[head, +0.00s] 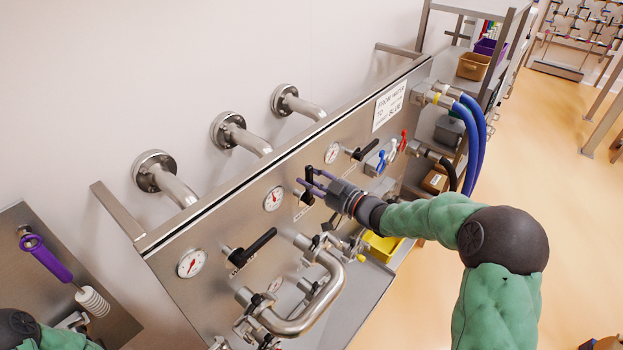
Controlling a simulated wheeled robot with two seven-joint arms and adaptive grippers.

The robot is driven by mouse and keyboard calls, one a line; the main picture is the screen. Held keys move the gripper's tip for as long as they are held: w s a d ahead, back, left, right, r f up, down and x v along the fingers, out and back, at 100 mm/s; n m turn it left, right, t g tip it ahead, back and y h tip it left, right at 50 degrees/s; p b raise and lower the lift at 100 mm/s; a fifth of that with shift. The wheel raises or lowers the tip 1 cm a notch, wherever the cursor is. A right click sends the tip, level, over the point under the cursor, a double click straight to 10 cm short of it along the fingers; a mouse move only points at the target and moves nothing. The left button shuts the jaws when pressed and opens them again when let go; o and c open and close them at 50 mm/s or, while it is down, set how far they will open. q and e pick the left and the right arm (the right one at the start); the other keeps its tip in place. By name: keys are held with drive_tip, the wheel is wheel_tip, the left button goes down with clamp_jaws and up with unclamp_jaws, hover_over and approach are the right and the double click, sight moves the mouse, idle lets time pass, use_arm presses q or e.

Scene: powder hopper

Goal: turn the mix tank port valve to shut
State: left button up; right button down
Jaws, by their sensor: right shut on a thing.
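A steel panel (222,212) carries a row of valves with black lever handles. My right gripper (314,184), with purple fingers, is shut on the middle black valve handle (309,174). The fingers partly cover this handle, and it appears to point up across the panel. The small labels by the valves are too small to read, so I cannot tell from them which is the mix tank port valve. My left arm shows only at the bottom left corner, and its gripper is out of view.
Other black handles sit at lower left (254,247) and upper right (366,149), near round gauges (191,263). A bent steel pipe (318,300) juts out below my right gripper. Blue hoses (470,140) hang at the panel's right end.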

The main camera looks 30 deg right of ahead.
drive_tip(key=shift+a+r+p, duration=0.1)
drive_tip(key=shift+r+p, duration=0.15)
drive_tip(key=shift+p, duration=0.05)
drive_tip(key=c, duration=2)
unclamp_jaws()
drive_tip(key=m+p, duration=0.1)
drive_tip(key=d+m+p, duration=0.1)
drive_tip(key=shift+w+d+m+p, duration=0.3)
drive_tip(key=shift+m+p, duration=0.1)
drive_tip(key=shift+w+d+f+m+p, duration=0.2)
drive_tip(key=shift+d+m+p, duration=0.3)
drive_tip(key=shift+m+p, duration=0.15)
drive_tip(key=shift+d+m, duration=0.1)
drive_tip(key=shift+m, duration=0.15)
drive_tip(key=shift+w, duration=0.1)
